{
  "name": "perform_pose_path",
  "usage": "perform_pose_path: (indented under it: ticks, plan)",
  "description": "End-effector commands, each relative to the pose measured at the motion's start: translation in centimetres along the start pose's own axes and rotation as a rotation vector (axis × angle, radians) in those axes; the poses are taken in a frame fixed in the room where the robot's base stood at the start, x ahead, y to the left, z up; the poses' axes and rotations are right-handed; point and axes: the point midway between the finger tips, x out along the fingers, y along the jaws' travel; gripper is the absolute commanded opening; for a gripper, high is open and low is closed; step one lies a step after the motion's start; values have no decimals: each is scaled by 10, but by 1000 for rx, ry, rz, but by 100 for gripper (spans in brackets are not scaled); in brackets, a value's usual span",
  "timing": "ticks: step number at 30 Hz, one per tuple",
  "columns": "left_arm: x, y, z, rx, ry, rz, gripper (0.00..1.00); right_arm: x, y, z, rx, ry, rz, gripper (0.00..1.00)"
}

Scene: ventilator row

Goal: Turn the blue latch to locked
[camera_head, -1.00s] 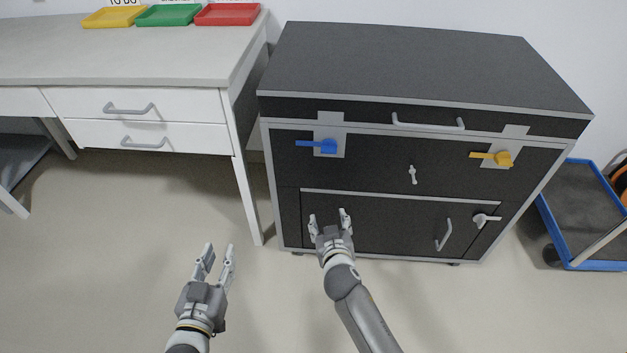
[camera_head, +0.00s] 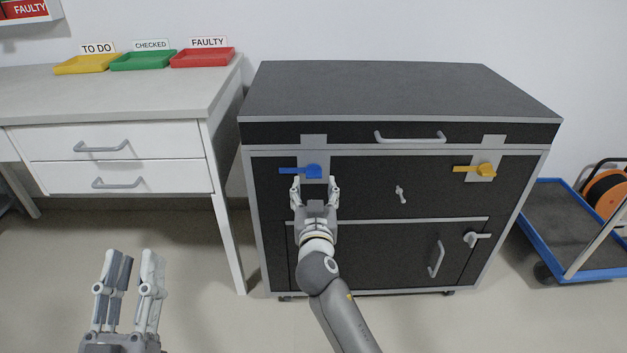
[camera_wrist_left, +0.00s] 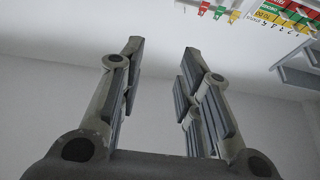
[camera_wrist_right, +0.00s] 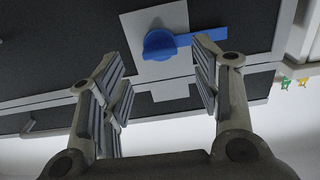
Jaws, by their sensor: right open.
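The blue latch (camera_head: 312,171) sits on a grey plate at the upper left of the black cabinet's front (camera_head: 360,190). Its lever lies level and points left in the head view. My right gripper (camera_head: 315,183) is open and empty, just below and in front of the latch. In the right wrist view the latch (camera_wrist_right: 160,44) is ahead of the open fingers (camera_wrist_right: 158,65), its lever running to the right; I cannot see contact. My left gripper (camera_head: 133,254) is open and empty at the lower left, away from the cabinet; its spread fingers show in the left wrist view (camera_wrist_left: 163,60).
A yellow latch (camera_head: 486,170) is at the cabinet's upper right. A small grey latch (camera_head: 401,194) and grey handles (camera_head: 437,259) are on the front. A white desk (camera_head: 115,140) with trays stands left; a blue-edged trolley (camera_head: 560,230) stands right.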

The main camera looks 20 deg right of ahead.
Motion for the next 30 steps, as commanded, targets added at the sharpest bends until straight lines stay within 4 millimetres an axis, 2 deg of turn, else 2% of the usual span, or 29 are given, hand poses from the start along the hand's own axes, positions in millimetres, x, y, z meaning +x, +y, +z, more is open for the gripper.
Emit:
perform_pose_path:
  ticks: [3,9,14,22,30]
  plan:
    - [-1,2,-11,-3,68,3,32,20,0,1,-2,2,1,57]
    - [-3,3,-28,-7,160,7,32,42,0,1,-2,0,0,57]
    - [-4,4,-34,-8,193,8,32,50,0,1,0,-1,0,57]
    - [-4,4,-35,-8,199,8,32,50,0,1,0,-1,0,57]
    - [-4,4,-35,-8,198,8,32,50,0,1,0,-1,0,24]
